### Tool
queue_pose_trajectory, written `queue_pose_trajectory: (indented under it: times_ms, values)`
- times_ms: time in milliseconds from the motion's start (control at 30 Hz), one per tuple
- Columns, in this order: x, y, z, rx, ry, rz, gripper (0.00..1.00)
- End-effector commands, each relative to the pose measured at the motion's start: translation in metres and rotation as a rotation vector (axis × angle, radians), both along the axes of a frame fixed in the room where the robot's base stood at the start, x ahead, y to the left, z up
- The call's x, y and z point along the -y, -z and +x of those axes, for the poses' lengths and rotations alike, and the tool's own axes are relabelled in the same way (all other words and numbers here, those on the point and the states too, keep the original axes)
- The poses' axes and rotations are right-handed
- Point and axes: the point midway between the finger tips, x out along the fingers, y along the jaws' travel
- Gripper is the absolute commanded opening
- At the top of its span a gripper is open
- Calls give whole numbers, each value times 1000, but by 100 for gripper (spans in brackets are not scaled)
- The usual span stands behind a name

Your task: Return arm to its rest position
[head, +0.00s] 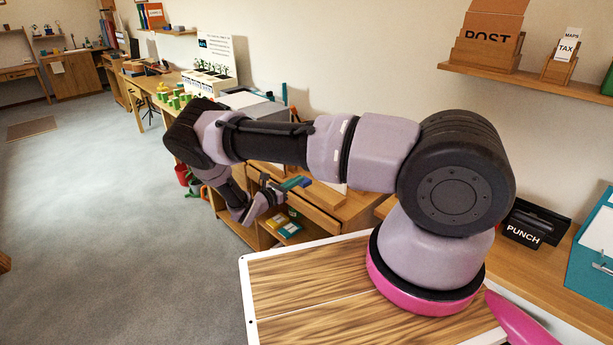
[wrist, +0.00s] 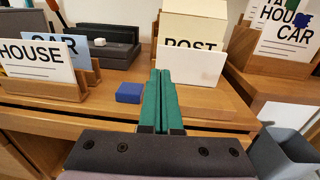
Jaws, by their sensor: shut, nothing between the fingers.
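My arm (head: 365,152) reaches out from its base, bends at the elbow on the left and folds down toward a wooden desk. My gripper (wrist: 161,75) has green fingers, pressed together with nothing between them. They point forward over the wooden desk (wrist: 215,105). In the head view the gripper (head: 290,184) is small and partly hidden behind my forearm, near the desk's edge. A blue block (wrist: 129,92) lies on the desk just left of the fingers, apart from them.
Card holders with HOUSE (wrist: 38,62) and CAR (wrist: 68,48) cards stand left; a POST box (wrist: 192,28) stands behind the fingers. A grey bin (wrist: 290,150) is low at right. A black PUNCH box (head: 530,225) is near my base. Open floor (head: 90,190) lies left.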

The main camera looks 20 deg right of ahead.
Motion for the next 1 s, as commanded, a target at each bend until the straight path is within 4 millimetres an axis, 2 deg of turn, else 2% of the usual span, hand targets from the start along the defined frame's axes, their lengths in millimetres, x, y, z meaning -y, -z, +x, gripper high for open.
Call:
queue_pose_trajectory:
  times_ms: [33,200,333,433,667,1000]
  values:
    - [-9,0,-4,1,-2,1,0]
    - [-29,0,-15,1,0,-1,0]
    - [-34,-4,-18,5,12,10,0]
    - [-31,-19,-18,27,64,64,0]
    - [-8,-91,-28,143,328,342,0]
    - [20,-203,-66,363,730,789,0]
